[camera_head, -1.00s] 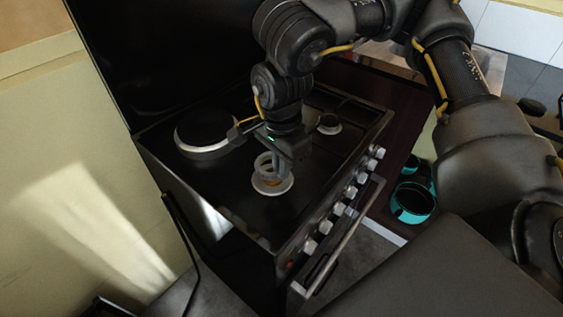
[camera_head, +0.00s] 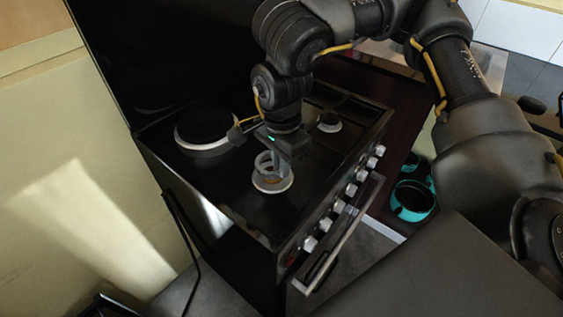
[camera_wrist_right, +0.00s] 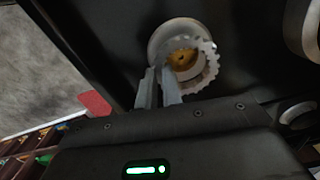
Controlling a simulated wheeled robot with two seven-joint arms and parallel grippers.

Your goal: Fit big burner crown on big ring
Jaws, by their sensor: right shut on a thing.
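My right gripper (camera_head: 274,164) is shut on the big burner crown (camera_head: 262,163), a pale grey toothed ring. It holds the crown just above the big ring (camera_head: 268,191), a white ring on the dark stovetop. In the right wrist view, the gripper (camera_wrist_right: 160,74) pinches the crown (camera_wrist_right: 213,63) at its edge. There the crown overlaps the big ring (camera_wrist_right: 158,40) but looks off-centre from it, towards the lower right. A brass-coloured centre shows through the crown. I cannot tell whether crown and ring touch. My left gripper is not in view.
The dark stovetop (camera_head: 245,205) has a large burner (camera_head: 203,130) at the back left and a small one (camera_head: 329,122) on the right. Several knobs (camera_head: 351,189) and a handle line its front. Teal pots (camera_head: 412,200) stand to the right.

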